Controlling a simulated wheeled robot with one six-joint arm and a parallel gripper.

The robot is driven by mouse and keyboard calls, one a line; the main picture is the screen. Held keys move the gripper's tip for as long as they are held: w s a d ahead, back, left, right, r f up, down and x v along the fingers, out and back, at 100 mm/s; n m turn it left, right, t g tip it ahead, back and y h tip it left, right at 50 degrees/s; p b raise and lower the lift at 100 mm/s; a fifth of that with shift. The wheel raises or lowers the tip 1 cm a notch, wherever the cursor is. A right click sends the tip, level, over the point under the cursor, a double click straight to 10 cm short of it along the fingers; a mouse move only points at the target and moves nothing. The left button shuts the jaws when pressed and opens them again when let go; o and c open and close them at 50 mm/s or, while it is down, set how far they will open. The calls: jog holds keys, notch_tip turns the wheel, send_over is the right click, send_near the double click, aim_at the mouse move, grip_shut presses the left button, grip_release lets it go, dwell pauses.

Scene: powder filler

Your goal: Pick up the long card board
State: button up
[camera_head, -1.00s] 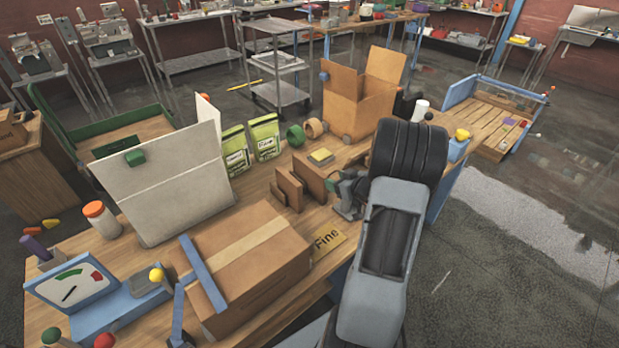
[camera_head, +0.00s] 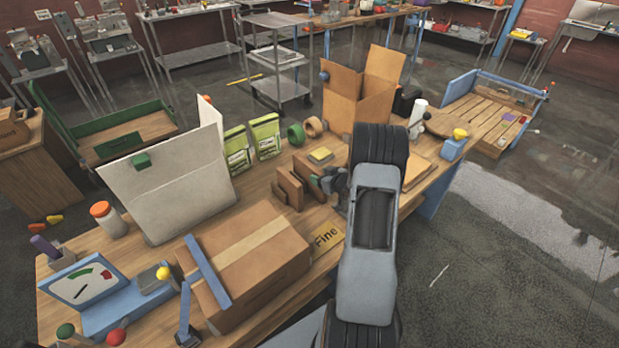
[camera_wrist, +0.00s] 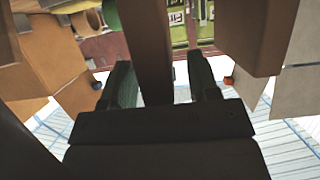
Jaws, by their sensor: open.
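The long card board (camera_head: 309,172) stands on edge on the wooden table, behind and right of two shorter brown boards (camera_head: 290,187). My gripper (camera_head: 333,181) is at its right end, partly hidden by my arm. In the wrist view, my gripper (camera_wrist: 159,68) is open, with one dark green finger on each side of a brown board (camera_wrist: 145,35). The board stands between the fingers with a gap visible on the right side. I cannot tell whether it touches the left finger. Another brown board (camera_wrist: 258,35) is to the right of the fingers.
An open box (camera_head: 362,92), tape rolls (camera_head: 297,134), green bags (camera_head: 264,136) and a yellow sponge (camera_head: 320,155) are behind. A white folded panel (camera_head: 180,195) stands left.

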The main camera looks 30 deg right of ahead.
jog(key=shift+c, duration=0.2)
grip_shut()
dwell(0.3)
